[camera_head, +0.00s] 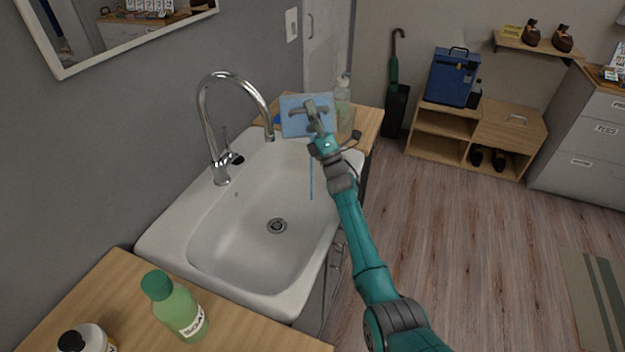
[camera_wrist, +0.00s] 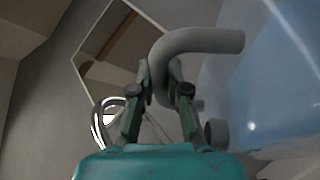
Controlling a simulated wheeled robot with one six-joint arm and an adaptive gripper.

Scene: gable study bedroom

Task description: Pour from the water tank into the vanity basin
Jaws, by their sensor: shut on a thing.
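The water tank (camera_head: 292,126) is a translucent blue box with a grey handle. It is held tilted over the far right part of the vanity basin (camera_head: 215,245). My gripper (camera_head: 316,122) is shut on the tank's handle, which shows large in the wrist view as a grey curved bar (camera_wrist: 200,41) between the fingers (camera_wrist: 160,95). The tank's blue wall (camera_wrist: 265,90) fills the right of that view. A thin blue stream (camera_head: 311,178) falls below the tank inside the basin's right side. The basin is white, with a round drain (camera_head: 277,226). The tank's spout is hidden from me.
A chrome faucet (camera_head: 205,115) arches over the basin's left side. A clear pump bottle (camera_head: 342,100) stands on the far wooden counter, close behind the tank. A green soap bottle (camera_head: 178,308) and a white jar (camera_head: 88,340) stand on the near counter. The floor at right is open.

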